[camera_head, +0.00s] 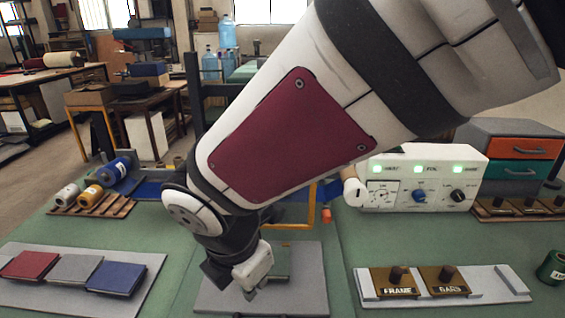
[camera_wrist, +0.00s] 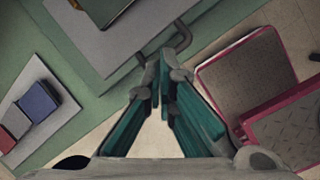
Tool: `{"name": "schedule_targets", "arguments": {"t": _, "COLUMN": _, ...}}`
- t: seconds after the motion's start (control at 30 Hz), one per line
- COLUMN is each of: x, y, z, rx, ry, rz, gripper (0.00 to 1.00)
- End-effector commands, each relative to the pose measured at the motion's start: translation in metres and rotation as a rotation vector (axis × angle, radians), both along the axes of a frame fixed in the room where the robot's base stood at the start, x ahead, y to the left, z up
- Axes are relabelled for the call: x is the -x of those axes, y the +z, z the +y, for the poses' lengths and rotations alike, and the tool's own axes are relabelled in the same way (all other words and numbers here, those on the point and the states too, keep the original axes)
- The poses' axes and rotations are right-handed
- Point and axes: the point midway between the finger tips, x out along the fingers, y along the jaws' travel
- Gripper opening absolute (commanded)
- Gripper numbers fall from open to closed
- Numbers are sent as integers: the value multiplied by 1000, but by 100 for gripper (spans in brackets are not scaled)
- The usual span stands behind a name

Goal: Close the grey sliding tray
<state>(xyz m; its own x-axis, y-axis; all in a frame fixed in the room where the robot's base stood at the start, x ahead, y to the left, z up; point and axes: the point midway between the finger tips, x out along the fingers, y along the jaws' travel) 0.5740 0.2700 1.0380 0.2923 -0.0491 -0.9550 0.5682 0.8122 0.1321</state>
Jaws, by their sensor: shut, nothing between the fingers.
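The grey sliding tray (camera_head: 312,285) lies flat at the front middle of the green table, partly hidden behind my arm and gripper. In the wrist view its grey surface (camera_wrist: 130,48) fills the upper middle, with a dark bracket-shaped handle (camera_wrist: 184,36) at its near edge. My gripper (camera_wrist: 164,62) is shut and empty, its fingertips beside the handle. I cannot tell whether they touch it. In the head view my gripper (camera_head: 247,290) points down over the near part of the tray. A dark green flat object (camera_wrist: 100,8) rests on the tray.
A grey board (camera_head: 140,270) with red, grey and blue covers lies at left. A white control box (camera_head: 430,175) with green lights stands behind. Thread spools sit on a rack at back left.

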Motion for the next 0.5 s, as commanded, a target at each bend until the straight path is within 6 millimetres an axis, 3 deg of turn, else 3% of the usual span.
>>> {"name": "schedule_targets", "arguments": {"t": 0.03, "x": 9, "y": -17, "z": 25, "rx": 32, "ry": 149, "rz": 20, "gripper": 0}}
{"name": "schedule_targets", "arguments": {"t": 0.1, "x": 21, "y": -33, "z": 52, "rx": 67, "ry": 328, "rz": 38, "gripper": 0}}
{"name": "schedule_targets", "arguments": {"t": 0.2, "x": 36, "y": -50, "z": 79, "rx": 100, "ry": 519, "rz": 53, "gripper": 0}}
{"name": "schedule_targets", "arguments": {"t": 0.33, "x": 48, "y": -62, "z": 97, "rx": 119, "ry": 646, "rz": 62, "gripper": 0}}
{"name": "schedule_targets", "arguments": {"t": 0.5, "x": 48, "y": -74, "z": 100, "rx": 125, "ry": 677, "rz": 64, "gripper": 0}}
